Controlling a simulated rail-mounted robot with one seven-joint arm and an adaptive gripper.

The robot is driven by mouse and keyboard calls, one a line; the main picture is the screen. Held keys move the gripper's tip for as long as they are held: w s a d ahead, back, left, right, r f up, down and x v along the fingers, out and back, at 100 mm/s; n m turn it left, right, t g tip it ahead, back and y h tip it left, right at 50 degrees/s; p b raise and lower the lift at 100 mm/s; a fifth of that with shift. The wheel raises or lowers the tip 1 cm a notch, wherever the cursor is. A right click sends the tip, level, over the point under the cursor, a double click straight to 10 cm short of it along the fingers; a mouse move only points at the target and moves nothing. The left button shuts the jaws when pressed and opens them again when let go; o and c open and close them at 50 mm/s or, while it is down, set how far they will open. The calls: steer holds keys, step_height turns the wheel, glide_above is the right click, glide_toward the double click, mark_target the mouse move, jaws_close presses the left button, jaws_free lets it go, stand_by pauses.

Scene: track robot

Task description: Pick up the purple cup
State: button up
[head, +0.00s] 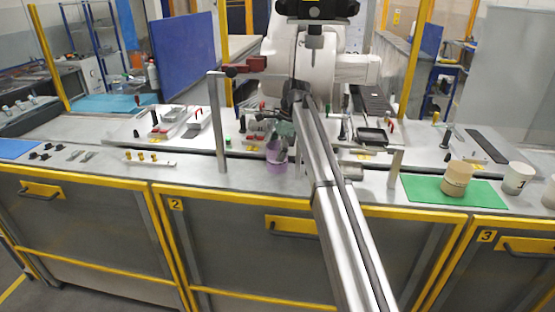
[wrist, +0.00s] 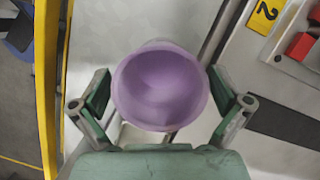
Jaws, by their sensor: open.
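The purple cup (head: 276,167) stands on the grey metal bench near its front edge, close to the middle of the head view. In the wrist view I look into the open mouth of the purple cup (wrist: 160,88), which appears empty. My gripper (head: 285,131) is at the cup, partly overlapping it in the head view. In the wrist view my gripper (wrist: 162,84) is open, with one green finger on each side of the cup. Whether the fingers touch the cup wall, I cannot tell.
Trays and small parts lie behind. The bench's yellow front edge is close.

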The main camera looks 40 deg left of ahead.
steer(key=shift+s+a+f, duration=0.15)
steer(key=shift+s+f, duration=0.05)
steer(key=shift+f, duration=0.5)
steer(key=shift+c, duration=0.4)
steer(key=c, duration=1.1)
steer(key=shift+r, duration=0.1)
